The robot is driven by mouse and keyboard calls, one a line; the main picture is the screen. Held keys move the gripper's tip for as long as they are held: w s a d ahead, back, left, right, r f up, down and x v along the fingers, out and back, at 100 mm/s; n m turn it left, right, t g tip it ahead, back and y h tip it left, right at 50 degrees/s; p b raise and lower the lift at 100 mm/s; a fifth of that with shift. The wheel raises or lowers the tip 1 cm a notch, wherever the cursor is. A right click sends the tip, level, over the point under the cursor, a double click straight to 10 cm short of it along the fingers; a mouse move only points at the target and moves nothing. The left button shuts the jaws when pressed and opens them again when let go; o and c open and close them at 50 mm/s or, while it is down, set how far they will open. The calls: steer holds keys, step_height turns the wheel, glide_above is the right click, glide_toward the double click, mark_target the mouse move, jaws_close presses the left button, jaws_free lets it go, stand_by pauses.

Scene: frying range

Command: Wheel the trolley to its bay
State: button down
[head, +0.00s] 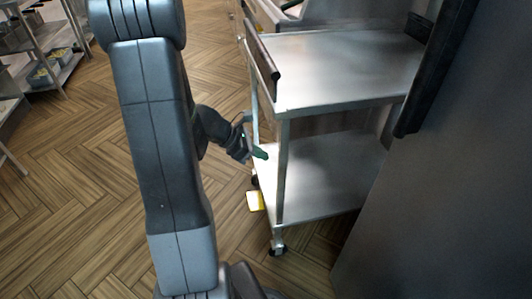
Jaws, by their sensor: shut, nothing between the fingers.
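The trolley (345,68) is a steel cart with a flat bare top, a bare lower shelf (320,186), thin posts and small dark casters. It stands upright right of centre. Its dark handle bar (263,62) runs along the left end of the top. My gripper (263,153) is shut and empty, below the handle, close to the trolley's left end between the two shelves. I cannot tell if it touches the trolley. No bay is clearly recognisable.
A dark grey panel (455,190) stands close along the trolley's right side. Steel kitchen equipment (335,12) is behind the trolley. Steel shelving (45,50) with containers stands at the upper left. The wooden floor (75,165) on the left is clear.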

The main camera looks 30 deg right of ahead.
steer(key=p+v, duration=0.2)
steer(key=v, duration=0.8)
steer(key=shift+w+a, duration=0.15)
steer(key=shift+a, duration=0.4)
steer(key=shift+f, duration=0.1)
steer(key=x, duration=0.4)
steer(key=d+r+b+x, duration=0.1)
steer(key=x, duration=0.3)
steer(key=d+r+b+x, duration=0.1)
steer(key=x, duration=0.3)
steer(key=shift+s+d+f, duration=0.25)
steer(key=shift+s, duration=0.1)
